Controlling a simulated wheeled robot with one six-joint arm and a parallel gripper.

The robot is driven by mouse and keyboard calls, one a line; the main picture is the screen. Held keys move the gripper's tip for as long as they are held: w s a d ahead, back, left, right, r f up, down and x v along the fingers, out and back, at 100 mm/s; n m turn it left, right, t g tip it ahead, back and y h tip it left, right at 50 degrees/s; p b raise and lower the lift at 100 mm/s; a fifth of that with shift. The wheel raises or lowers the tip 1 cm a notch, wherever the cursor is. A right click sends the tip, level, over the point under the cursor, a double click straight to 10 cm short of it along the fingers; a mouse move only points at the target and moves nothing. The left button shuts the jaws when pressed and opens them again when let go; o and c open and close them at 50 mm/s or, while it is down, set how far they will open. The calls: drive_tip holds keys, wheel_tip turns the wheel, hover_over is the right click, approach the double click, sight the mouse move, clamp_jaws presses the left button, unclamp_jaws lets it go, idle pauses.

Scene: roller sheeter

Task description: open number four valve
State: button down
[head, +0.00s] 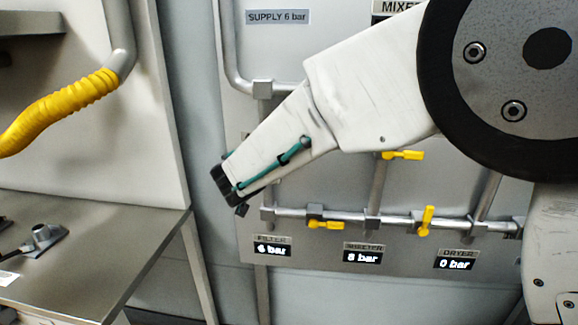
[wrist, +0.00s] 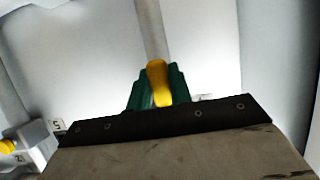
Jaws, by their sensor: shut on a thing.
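My gripper (head: 230,188) reaches down and left in front of the pipe panel in the head view. In the wrist view its green fingers (wrist: 157,88) are shut around a yellow valve handle (wrist: 157,80), which points up the picture. My arm hides this valve in the head view, and I cannot read its number. Other yellow valve handles show in the head view: one lies level on the upper right (head: 403,155), one lies level on the lower pipe (head: 325,225), and one stands upright (head: 426,220) to its right.
Displays read FILTER 6 bar (head: 272,250), 8 bar (head: 363,256) and DRYER 0 bar (head: 454,264). A metal table (head: 110,235) and a yellow hose (head: 60,110) are left. Another valve (wrist: 30,150) sits at the lower left of the wrist view.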

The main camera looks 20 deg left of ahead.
drive_tip(key=shift+f, duration=0.15)
idle(0.3)
drive_tip(key=c, duration=1.3)
unclamp_jaws()
drive_tip(key=shift+w+a+f, duration=0.1)
drive_tip(key=shift+w, duration=0.05)
drive_tip(key=shift+o, duration=0.2)
drive_tip(key=shift+s+r, duration=0.2)
drive_tip(key=v, duration=0.7)
drive_tip(key=shift+s, duration=0.25)
